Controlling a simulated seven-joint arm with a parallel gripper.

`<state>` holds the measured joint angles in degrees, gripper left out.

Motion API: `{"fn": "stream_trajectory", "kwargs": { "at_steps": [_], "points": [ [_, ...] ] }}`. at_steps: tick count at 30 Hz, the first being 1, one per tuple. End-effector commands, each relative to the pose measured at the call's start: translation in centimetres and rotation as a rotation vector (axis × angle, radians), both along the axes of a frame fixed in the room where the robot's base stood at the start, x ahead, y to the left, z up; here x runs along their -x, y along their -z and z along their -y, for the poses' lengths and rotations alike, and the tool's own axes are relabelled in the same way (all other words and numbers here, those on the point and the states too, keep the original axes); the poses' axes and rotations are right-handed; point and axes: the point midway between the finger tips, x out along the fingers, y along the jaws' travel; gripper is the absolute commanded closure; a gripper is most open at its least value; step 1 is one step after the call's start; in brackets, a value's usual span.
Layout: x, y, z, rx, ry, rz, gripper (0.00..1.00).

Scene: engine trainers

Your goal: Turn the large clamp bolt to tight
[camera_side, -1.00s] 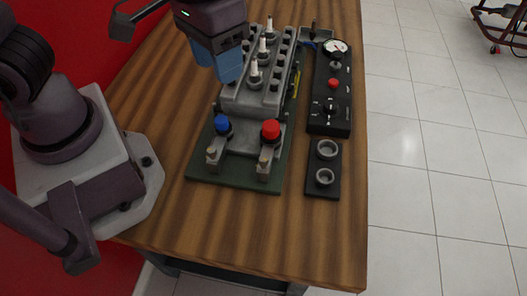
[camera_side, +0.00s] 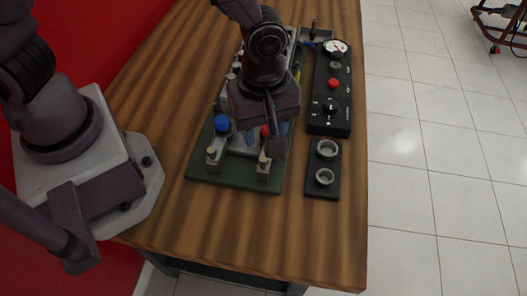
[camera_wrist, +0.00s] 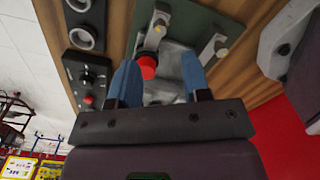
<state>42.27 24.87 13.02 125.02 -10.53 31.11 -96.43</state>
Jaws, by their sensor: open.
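Two clamps with brass-tipped bolts stand at the front of the green base plate (camera_side: 235,180): a left clamp bolt (camera_side: 212,153) and a right clamp bolt (camera_side: 263,160). I cannot tell which is the large one. Both clamps show in the wrist view, one near the red cap (camera_wrist: 160,22) and one farther right (camera_wrist: 220,50). My gripper (camera_wrist: 160,60) is open and empty, with blue fingers. The red cap (camera_wrist: 147,68) appears between the fingers in the wrist view. In the side view my arm hides most of the gripper and part of the red cap.
A blue cap (camera_side: 221,124) stands left of my gripper. A small black plate with two rings (camera_side: 324,190) and a black control panel (camera_side: 340,125) with knob, red button and gauge lie to the right. The wooden bench (camera_side: 235,235) is clear in front.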

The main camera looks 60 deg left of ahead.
Motion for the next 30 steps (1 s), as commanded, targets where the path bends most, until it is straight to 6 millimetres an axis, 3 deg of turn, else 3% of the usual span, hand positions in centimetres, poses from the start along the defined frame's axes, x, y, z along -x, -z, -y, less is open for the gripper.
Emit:
{"fn": "stream_trajectory", "kwargs": {
  "at_steps": [3,9,15,23,24,30],
  "points": [
    [0.1,2.7,-0.1,-0.004,-0.001,-0.007,0.56],
    [0.0,5.9,0.0,-0.002,-0.001,-0.003,0.56],
    [0.0,7.3,0.0,0.000,0.000,-0.001,0.56],
    [0.0,7.4,0.0,0.001,0.001,0.000,0.56],
    [0.0,7.4,0.0,0.001,0.001,0.000,0.59],
    [0.0,7.4,0.0,0.000,0.001,0.000,1.00]
  ]
}}
